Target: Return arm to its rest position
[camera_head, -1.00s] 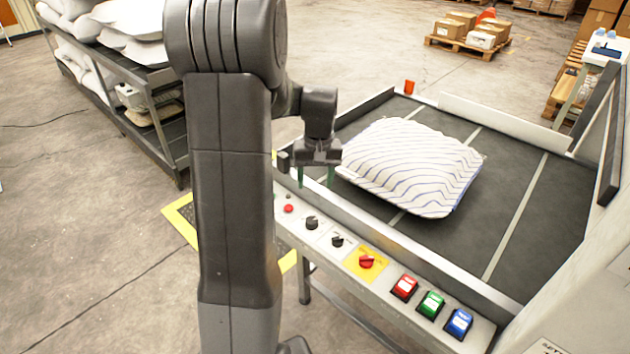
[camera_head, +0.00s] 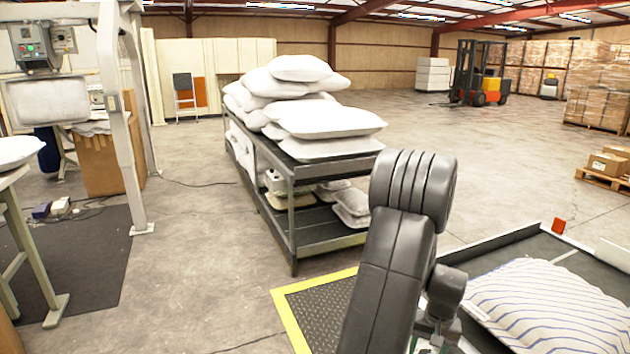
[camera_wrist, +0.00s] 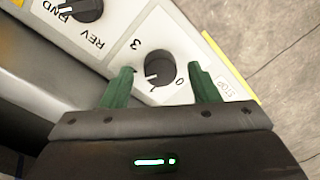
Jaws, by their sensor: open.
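My gripper (camera_wrist: 160,85) is open, its two green fingers apart and empty, in the wrist view. Between the fingertips, a black rotary knob (camera_wrist: 159,71) with marks 0 and 3 shows on the white control panel (camera_wrist: 134,52). I cannot tell how far the fingers are from the knob. In the head view my arm stands at the lower right, and the gripper's fingers are mostly cut off or hidden at the bottom edge. A striped pillow (camera_head: 555,305) lies on the dark table to the right of my arm.
A metal rack (camera_head: 293,215) piled with white pillows (camera_head: 320,120) stands behind and left of my arm. A yellow-edged mat (camera_head: 316,310) lies on the floor beside it. A machine post (camera_head: 125,130) and a pale table (camera_head: 25,250) are at the left. Open floor (camera_head: 210,250) lies between.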

